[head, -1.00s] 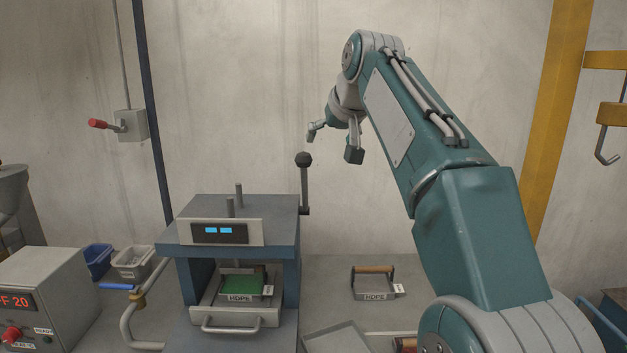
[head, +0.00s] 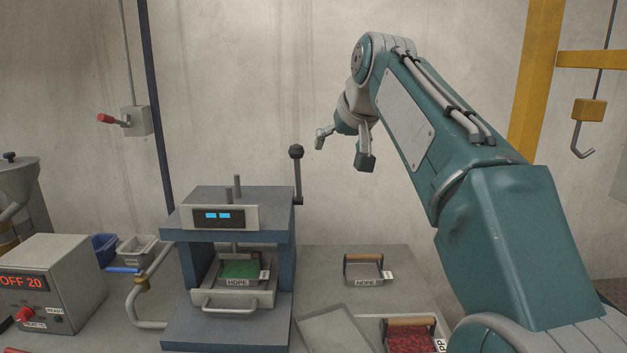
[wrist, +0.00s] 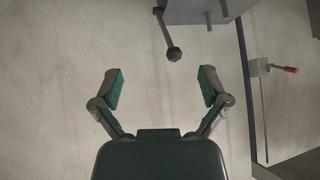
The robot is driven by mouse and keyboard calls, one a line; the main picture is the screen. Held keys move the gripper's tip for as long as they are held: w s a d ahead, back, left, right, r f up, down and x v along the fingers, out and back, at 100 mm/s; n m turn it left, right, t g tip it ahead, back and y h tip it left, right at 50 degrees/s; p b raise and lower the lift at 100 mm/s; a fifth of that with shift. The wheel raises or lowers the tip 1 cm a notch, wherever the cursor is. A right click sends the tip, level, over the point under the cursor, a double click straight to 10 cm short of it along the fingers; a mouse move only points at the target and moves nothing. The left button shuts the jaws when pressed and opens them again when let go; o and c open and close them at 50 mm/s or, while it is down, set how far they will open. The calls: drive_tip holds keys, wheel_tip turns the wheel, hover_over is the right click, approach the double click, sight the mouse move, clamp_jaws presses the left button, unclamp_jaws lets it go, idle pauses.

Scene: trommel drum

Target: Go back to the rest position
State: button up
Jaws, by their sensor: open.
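My gripper (head: 342,150) is raised in the head view, in front of the bare wall and to the upper right of the press. Its two fingers are spread apart. In the wrist view my gripper (wrist: 160,88) is also open, with nothing between its fingers. The press lever with a black knob (head: 296,152) stands below and left of my gripper, apart from it. The knob also shows in the wrist view (wrist: 174,54), beyond the fingertips.
The press (head: 232,258) holds a tray with green material labelled HDPE. An empty HDPE frame (head: 364,270) and a tray of red material (head: 410,336) lie to its right. A control box (head: 55,290) stands left. A yellow hoist hook (head: 588,120) hangs at right.

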drive_tip(key=s+d+f+g+h, duration=0.1)
drive_tip(key=s+d+f, duration=0.2)
drive_tip(key=s+f, duration=0.6)
drive_tip(key=s+d+f+m+h, duration=0.1)
drive_tip(key=s+d+f, duration=0.3)
drive_tip(key=s+f, duration=0.6)
drive_tip(key=s+d+f+m+g, duration=0.1)
drive_tip(key=s+d+f, duration=0.3)
drive_tip(key=s+f, duration=0.5)
drive_tip(key=s, duration=0.4)
drive_tip(key=shift+s+f+g+h, duration=0.15)
drive_tip(key=shift+s+g+h, duration=0.15)
drive_tip(key=shift+h, duration=0.1)
